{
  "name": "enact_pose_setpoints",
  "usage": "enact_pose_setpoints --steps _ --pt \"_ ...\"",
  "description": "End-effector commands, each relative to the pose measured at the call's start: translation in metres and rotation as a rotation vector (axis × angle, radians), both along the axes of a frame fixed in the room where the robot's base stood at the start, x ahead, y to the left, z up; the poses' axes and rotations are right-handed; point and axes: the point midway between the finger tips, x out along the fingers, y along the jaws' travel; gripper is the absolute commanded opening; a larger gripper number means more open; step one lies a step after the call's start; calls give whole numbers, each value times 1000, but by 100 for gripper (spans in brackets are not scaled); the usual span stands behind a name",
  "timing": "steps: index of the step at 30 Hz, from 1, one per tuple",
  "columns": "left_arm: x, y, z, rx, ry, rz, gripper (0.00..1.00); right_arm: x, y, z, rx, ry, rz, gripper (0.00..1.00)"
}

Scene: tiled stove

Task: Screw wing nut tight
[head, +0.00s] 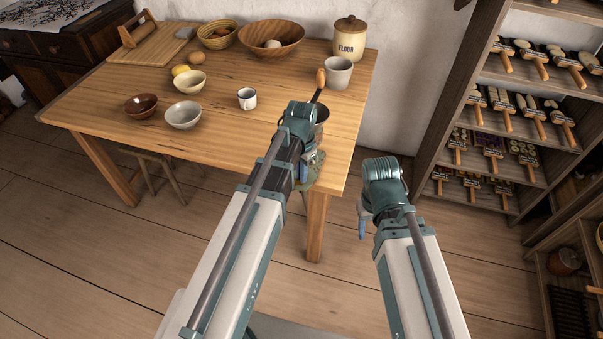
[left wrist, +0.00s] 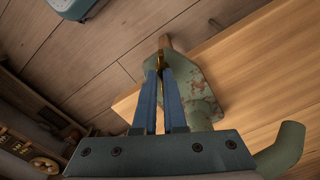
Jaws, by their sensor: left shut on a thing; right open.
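A green, worn metal device (head: 314,168) is at the table's right front corner, partly hidden behind my left arm. Its dark hopper (head: 322,113) and a crank with a wooden handle (head: 320,78) rise above the tabletop. In the left wrist view its mottled green body (left wrist: 200,85) lies against the table edge. My left gripper (left wrist: 161,70) is shut on a small brass-coloured piece, apparently the wing nut (left wrist: 161,58); its wings are mostly hidden between the blue fingers. My right gripper (head: 362,228) is open and empty, right of the table over the floor, its fingers pointing down.
The wooden table (head: 110,88) carries a grey mug (head: 338,73), a flour jar (head: 350,38), a small cup (head: 247,98) and several bowls. The floor between table and shelf is clear.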

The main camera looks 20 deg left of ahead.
Motion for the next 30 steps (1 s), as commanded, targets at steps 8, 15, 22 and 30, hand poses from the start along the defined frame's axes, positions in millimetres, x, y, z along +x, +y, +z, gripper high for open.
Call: enact_pose_setpoints --steps 8,15,22,30 --pt "0 0 0 0 0 -20 0 0 0 0 0 0 0 50" --pt "0 0 0 0 0 -19 39 0 0 0 0 0 0 50" --pt "0 0 0 0 0 -18 39 0 0 0 0 0 0 50" --pt "0 0 8 0 0 -18 39 0 0 8 0 0 0 50"
